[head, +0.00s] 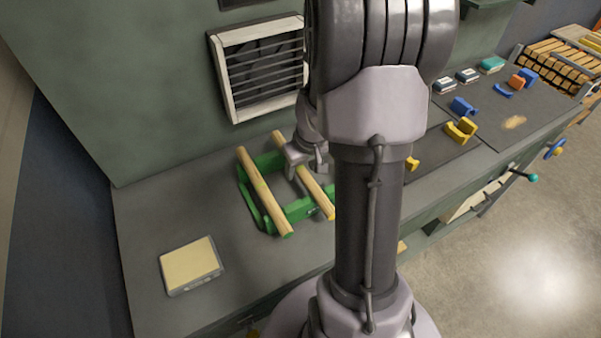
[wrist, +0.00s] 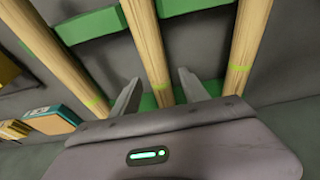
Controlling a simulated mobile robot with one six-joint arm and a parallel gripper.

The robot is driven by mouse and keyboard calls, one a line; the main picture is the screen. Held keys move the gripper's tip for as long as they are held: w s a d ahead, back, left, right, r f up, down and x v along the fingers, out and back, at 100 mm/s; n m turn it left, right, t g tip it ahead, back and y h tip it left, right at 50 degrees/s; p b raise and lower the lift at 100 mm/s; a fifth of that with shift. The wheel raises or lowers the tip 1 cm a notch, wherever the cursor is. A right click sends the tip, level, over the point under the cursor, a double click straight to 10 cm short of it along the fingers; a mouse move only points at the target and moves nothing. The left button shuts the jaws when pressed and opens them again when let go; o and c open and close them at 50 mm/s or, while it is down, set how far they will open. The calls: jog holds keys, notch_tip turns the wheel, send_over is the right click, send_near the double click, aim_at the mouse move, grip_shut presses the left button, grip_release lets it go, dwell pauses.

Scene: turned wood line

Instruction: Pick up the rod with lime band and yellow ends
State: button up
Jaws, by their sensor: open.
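Pale wooden rods lie side by side across a green rack (head: 297,210) on the bench. In the head view, a left rod (head: 264,190) has a faint lime mark, and a right rod (head: 317,190) shows a yellow near end. Yellow ends are not clear in the wrist view.
A tray with a cream top (head: 191,264) lies at the bench's front left. A white-framed vent (head: 259,67) is on the wall behind. Yellow (head: 461,130) and blue holders (head: 463,106) stand on the right. My arm hides part of the bench.

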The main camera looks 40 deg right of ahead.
jog(key=shift+r, duration=0.1)
grip_shut()
